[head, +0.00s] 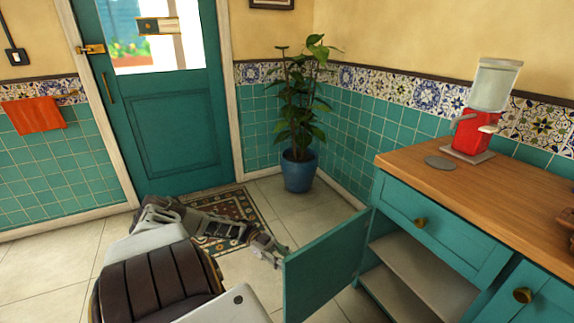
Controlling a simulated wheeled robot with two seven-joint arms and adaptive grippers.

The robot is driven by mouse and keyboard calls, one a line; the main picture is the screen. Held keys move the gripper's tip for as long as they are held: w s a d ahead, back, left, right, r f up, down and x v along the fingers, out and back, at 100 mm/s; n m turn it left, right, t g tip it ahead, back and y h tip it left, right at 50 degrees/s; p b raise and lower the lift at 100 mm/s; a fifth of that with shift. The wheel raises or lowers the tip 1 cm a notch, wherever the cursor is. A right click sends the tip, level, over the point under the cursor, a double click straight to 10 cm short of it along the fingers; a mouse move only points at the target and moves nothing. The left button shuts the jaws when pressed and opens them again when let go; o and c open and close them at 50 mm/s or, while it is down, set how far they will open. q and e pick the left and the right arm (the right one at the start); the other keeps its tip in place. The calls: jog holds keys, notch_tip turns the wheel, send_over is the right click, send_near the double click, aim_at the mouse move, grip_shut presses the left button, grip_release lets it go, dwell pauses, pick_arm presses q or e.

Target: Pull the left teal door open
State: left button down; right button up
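The left teal door (325,266) belongs to the low teal cabinet at right. It stands swung out from the cabinet front, and shelves (425,265) show in the opening. My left gripper (277,252) is at the door's free outer edge, on its left side. Its fingertips are small and partly hidden at that edge, so I cannot tell whether they touch the door or are closed. The door's knob is not visible. My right gripper is not in view.
A wooden counter (450,180) tops the cabinet and carries a red and white dispenser (476,135). A teal drawer with a brass knob (421,222) sits above the opening. A potted plant (299,172) stands in the corner.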

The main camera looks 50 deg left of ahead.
pick_arm(q)
jog(key=c, duration=1.1)
grip_release()
jog(key=shift+w, duration=0.1)
jog(key=v, duration=0.7)
jog(key=shift+a, duration=0.2)
